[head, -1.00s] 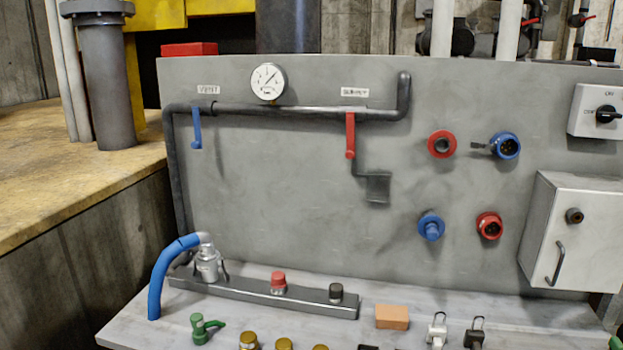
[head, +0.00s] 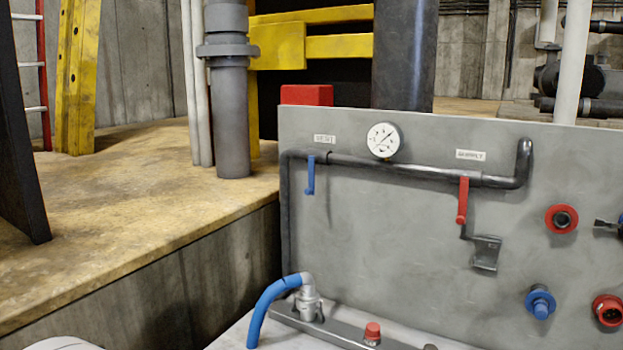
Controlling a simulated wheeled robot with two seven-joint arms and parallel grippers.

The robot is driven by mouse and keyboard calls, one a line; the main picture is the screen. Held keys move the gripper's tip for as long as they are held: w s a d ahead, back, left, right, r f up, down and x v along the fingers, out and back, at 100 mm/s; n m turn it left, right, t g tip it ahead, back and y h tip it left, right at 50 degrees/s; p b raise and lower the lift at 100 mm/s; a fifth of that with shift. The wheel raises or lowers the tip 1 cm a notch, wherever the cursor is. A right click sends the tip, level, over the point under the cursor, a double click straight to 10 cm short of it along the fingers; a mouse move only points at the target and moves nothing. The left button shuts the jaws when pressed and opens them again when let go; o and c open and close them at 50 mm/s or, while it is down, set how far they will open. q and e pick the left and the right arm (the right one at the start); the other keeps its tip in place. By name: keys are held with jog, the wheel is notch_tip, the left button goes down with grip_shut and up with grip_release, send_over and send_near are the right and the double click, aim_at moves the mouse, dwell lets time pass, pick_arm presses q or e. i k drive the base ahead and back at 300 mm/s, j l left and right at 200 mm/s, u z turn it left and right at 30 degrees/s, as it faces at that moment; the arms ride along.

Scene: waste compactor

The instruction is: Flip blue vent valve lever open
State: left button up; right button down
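The blue vent valve lever (head: 310,175) hangs straight down from the left end of the dark horizontal pipe (head: 400,170) on the grey panel. A small label (head: 325,139) sits just above it. A round white gauge (head: 383,140) stands on the pipe to its right. The red lever (head: 462,200) under the supply label (head: 470,155) also hangs down. Neither of my grippers shows in the head view. Nothing touches the blue lever.
A blue hose (head: 268,308) runs to a silver coupling (head: 308,298) below the panel. Red and blue sockets (head: 562,219) are at the right. A tan ledge (head: 130,230) with a grey vertical pipe (head: 231,110) lies left of the panel. The space before the blue lever is clear.

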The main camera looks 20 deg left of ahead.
aim_at(310, 191)
jog(key=i+j+z, duration=0.15)
jog(key=j, duration=0.35)
jog(key=i+j+z, duration=0.2)
jog(key=j, duration=0.35)
jog(key=i+j+z, duration=0.15)
jog(key=j, duration=0.35)
jog(key=i+j+z, duration=0.15)
jog(key=j, duration=0.45)
jog(key=i+j+z, duration=0.2)
jog(key=j, duration=0.35)
jog(key=k, duration=0.1)
